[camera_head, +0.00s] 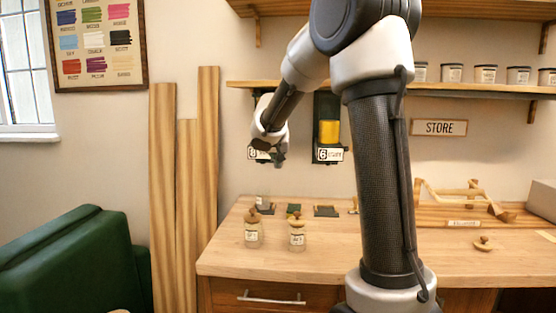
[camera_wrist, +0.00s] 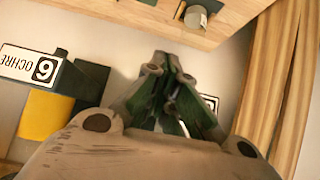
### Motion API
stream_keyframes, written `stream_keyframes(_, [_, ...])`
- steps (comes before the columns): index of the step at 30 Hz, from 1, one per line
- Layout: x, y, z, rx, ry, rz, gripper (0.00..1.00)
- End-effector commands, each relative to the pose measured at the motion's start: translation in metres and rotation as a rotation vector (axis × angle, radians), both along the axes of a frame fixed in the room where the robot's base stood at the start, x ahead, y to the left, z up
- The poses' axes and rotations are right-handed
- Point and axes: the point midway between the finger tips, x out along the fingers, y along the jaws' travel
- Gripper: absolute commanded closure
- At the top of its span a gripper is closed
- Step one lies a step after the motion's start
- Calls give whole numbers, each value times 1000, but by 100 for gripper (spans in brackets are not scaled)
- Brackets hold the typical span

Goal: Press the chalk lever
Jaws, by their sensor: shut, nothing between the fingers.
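Two wall dispensers hang under the shelf. The left one (camera_head: 256,154) has a white label with an 8, its word partly covered and not readable. My gripper (camera_head: 279,160) is in front of its right side, pointing down, with its fingers together and empty. In the wrist view my gripper (camera_wrist: 163,62) hides most of this dispenser; a sliver of its label (camera_wrist: 210,102) shows beside the fingers. I cannot make out the chalk lever or whether I touch it. The other dispenser, 6 OCHRE (camera_head: 328,142), holds yellow pigment and shows in the wrist view (camera_wrist: 90,84).
Tall planks (camera_head: 208,150) lean at the left. A wooden rack (camera_head: 465,200) is at the right, and a shelf (camera_head: 300,86) runs above.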

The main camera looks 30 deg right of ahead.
Motion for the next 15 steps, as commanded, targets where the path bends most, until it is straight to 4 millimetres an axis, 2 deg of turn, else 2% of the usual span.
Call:
stream_keyframes(5, [-2,1,7,-1,-2,-2,100])
stream_keyframes(11, [-12,5,40,1,-5,-2,100])
stream_keyframes(15, [-41,25,49,-1,-2,1,100])
